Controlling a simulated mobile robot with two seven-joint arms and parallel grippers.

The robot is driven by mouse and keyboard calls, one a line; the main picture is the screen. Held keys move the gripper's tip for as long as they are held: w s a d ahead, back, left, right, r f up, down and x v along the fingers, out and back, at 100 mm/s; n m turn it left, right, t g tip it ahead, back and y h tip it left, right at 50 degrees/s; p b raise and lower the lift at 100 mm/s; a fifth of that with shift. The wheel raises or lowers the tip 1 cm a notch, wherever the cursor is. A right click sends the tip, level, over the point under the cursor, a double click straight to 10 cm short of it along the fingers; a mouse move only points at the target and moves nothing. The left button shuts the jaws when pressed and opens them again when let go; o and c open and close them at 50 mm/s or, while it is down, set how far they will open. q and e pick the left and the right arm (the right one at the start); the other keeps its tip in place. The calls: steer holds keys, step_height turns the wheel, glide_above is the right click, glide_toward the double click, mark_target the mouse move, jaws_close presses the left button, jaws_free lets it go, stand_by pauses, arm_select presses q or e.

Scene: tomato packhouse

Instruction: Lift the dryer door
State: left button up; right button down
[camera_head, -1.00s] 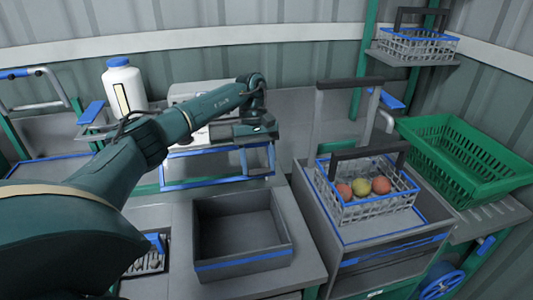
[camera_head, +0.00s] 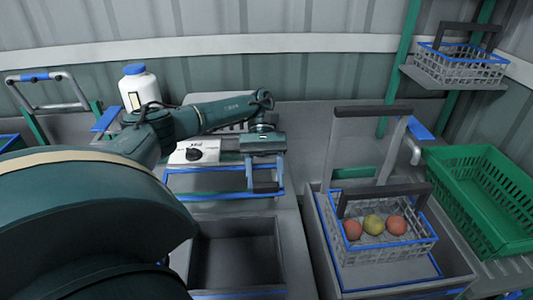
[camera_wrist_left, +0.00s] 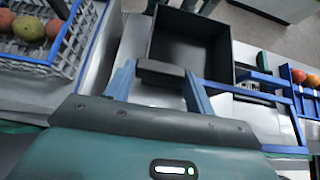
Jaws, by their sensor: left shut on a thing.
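The dryer is a low pale box with a black knob (camera_head: 189,154) behind the blue frame in the head view. The dryer door appears as a blue-framed, see-through panel (camera_head: 205,196) in front of it; its frame also shows in the wrist view (camera_wrist_left: 245,93). My left gripper (camera_head: 266,187) reaches down over the right end of this frame. In the left wrist view its two fingers (camera_wrist_left: 160,71) close on a short dark grey handle. How far the door is raised I cannot tell. My right gripper is in neither view.
A dark empty bin (camera_head: 198,258) sits just in front of the door. A wire basket (camera_head: 425,240) with several tomatoes stands to the right, under a tall handle. A green crate (camera_head: 490,205) is further right. A white bottle (camera_head: 138,88) stands behind my arm.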

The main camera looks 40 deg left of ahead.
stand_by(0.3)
arm_select(q)
steer(key=o, duration=1.4)
steer(key=shift+r, duration=0.1)
step_height(320, 180, up, 10)
